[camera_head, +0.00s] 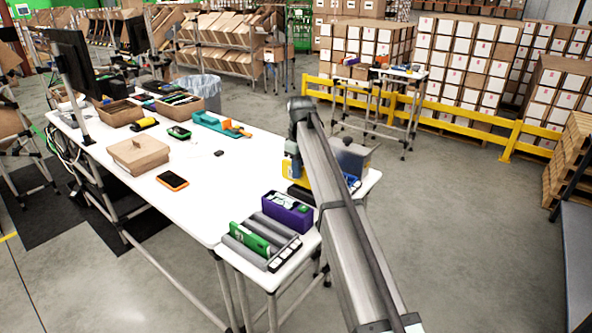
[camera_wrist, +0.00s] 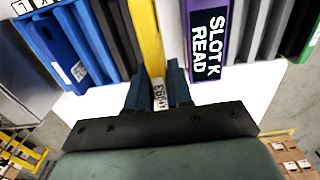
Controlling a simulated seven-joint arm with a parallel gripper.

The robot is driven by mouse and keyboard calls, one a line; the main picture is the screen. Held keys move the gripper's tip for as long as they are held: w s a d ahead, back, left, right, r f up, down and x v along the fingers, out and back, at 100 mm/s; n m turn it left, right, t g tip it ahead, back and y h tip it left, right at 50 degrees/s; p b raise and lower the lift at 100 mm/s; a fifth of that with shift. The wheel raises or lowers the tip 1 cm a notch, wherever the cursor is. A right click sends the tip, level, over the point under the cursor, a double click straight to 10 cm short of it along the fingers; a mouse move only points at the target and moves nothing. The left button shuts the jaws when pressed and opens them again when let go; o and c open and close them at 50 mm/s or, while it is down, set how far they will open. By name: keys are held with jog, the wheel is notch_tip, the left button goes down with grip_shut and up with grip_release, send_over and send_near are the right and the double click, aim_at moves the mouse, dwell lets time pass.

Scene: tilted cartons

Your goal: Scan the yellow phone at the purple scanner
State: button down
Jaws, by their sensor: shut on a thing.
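My gripper (camera_wrist: 160,88) is shut on a thin yellow item, which I take to be the yellow phone (camera_wrist: 151,38), seen nearly edge-on. A small white printed label shows between the fingertips. In the head view, a purple box (camera_head: 283,214) with a pale and green top sits near the table's right end. There my arm hides the gripper's fingers, and a yellow patch (camera_head: 289,177) shows beside the arm.
A blue item (camera_wrist: 58,55) and black pieces stand left of the gripper. Grey rollers with a green phone (camera_head: 249,237) lie in front of the purple box. An orange-edged phone (camera_head: 173,180) and a brown carton (camera_head: 137,154) lie farther left. The white tabletop between is mostly clear.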

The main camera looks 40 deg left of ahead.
aim_at(299, 184)
jog(key=shift+f, duration=4.25)
jog(key=shift+r, duration=0.15)
jog(key=shift+r, duration=2.9)
